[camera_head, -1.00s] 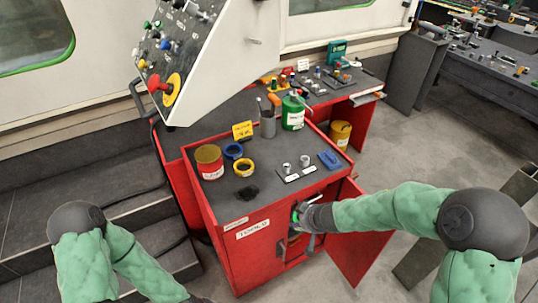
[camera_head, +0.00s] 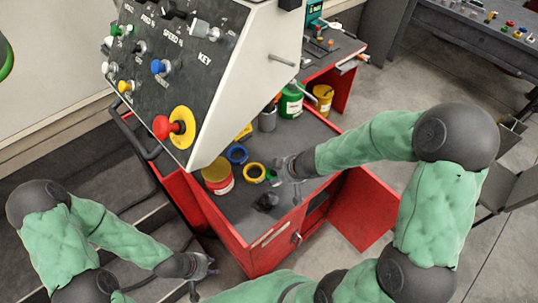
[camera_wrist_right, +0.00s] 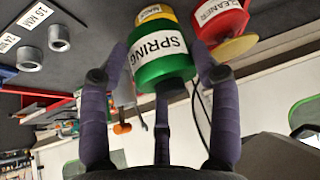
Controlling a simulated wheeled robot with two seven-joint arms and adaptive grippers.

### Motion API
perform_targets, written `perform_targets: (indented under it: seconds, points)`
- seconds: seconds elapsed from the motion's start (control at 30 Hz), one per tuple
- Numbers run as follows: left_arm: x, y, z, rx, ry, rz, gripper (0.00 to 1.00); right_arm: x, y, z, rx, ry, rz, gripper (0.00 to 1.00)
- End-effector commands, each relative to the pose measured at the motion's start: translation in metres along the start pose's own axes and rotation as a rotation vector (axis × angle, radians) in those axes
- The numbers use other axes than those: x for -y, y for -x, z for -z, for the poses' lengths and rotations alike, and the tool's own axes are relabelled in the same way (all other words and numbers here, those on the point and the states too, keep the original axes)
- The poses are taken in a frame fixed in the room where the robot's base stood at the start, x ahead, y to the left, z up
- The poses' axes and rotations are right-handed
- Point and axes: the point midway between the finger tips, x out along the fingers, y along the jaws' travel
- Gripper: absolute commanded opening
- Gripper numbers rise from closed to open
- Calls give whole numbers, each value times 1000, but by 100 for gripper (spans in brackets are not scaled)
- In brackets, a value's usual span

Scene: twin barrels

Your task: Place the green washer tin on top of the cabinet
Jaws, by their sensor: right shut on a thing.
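The green washer tin (camera_wrist_right: 165,65) is labelled SPRING and sits between the fingers of my right gripper (camera_wrist_right: 163,80) in the right wrist view. Only a sliver of green (camera_head: 268,174) shows there, the rest hidden by the hand. I cannot tell whether the tin touches the top. My left gripper (camera_head: 208,266) hangs low left of the cabinet; its fingers are too small to read.
A green can (camera_head: 291,104) stands behind. The control panel (camera_head: 185,60) overhangs the left. The cabinet door (camera_head: 362,212) is open.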

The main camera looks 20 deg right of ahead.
Motion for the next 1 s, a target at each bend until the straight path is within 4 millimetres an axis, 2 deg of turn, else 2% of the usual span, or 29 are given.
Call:
perform_targets:
  seconds: [0.57,0.8,1.0]
  points:
    - [-2,5,-1,1,0,0,40,-68,-62,25,0,-1,0,23]
    - [4,-10,0,1,0,0,40,-93,-106,20,1,1,-1,23]
    - [4,-13,0,1,0,0,40,-102,-120,20,0,-1,-1,23]
